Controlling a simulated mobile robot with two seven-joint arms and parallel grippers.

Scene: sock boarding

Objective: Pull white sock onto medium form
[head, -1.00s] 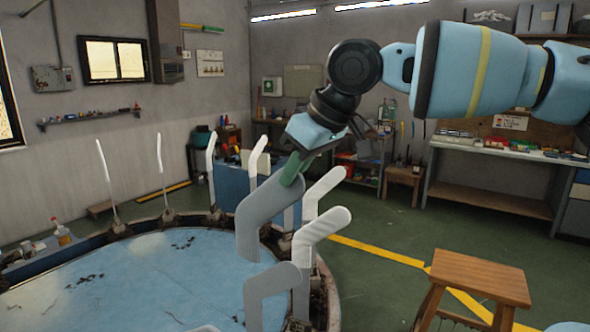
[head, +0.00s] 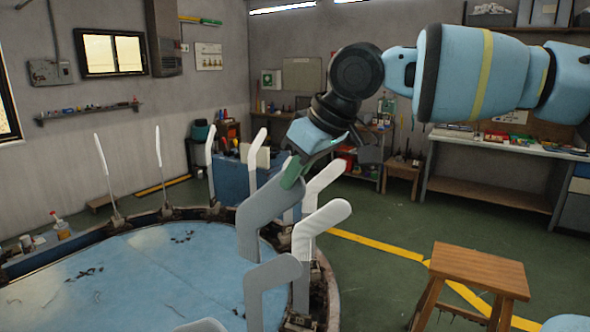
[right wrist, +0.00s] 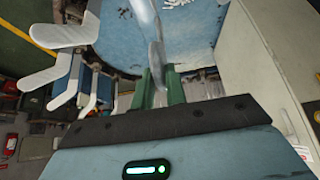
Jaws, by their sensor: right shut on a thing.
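My right gripper (head: 292,172) has green fingers and is shut on the top end of a pale grey, bent sock-shaped piece, which I take to be the white sock (head: 263,212). The piece slants down left from the fingers and then hangs down. In the right wrist view the fingers (right wrist: 160,88) pinch its narrow pale edge (right wrist: 155,55). White bent forms stand around a round blue table; one form (head: 318,222) is just right of the sock, and a greyer one (head: 270,282) is below it. I cannot tell which form is medium. My left gripper is not in view.
The round blue table (head: 150,290) has free surface. A wooden stool (head: 480,270) stands at the right.

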